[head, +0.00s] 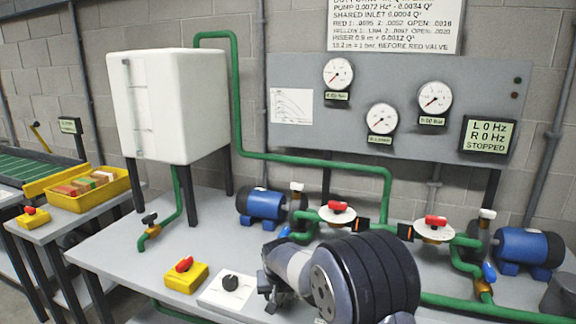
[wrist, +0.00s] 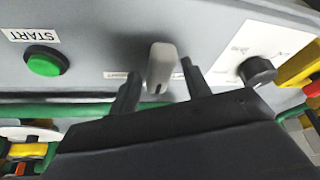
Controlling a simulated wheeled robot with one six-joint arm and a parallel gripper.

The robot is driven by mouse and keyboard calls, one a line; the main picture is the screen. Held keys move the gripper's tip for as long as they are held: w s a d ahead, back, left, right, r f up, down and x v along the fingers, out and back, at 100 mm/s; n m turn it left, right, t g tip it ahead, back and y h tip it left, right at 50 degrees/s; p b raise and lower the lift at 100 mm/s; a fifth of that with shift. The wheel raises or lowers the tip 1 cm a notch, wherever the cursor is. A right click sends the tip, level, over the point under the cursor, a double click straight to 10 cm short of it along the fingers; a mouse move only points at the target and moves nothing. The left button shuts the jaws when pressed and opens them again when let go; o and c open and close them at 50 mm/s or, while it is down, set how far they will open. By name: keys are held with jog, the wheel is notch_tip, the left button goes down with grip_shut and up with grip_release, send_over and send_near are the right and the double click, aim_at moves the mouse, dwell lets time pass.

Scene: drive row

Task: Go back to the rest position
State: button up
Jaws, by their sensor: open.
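My gripper (wrist: 160,70) is open in the wrist view, with one dark finger on each side of a grey lever or switch (wrist: 160,66) on a light panel. I cannot tell whether the fingers touch it. The jaws look empty otherwise. In the head view my arm reaches over the front of the bench, and its large dark joint hides part of the bench and pipes. The fingers are hard to make out there.
A green START button (wrist: 45,62) and a black knob (wrist: 257,70) flank the lever. On the bench (head: 115,255) are a yellow switch box (head: 187,278), a white tank (head: 165,105), blue pumps (head: 262,205) and green pipes. A display (head: 487,136) reads STOPPED.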

jog(key=shift+d+n+y, duration=0.1)
jog(key=shift+n+y, duration=0.3)
jog(key=shift+n, duration=0.5)
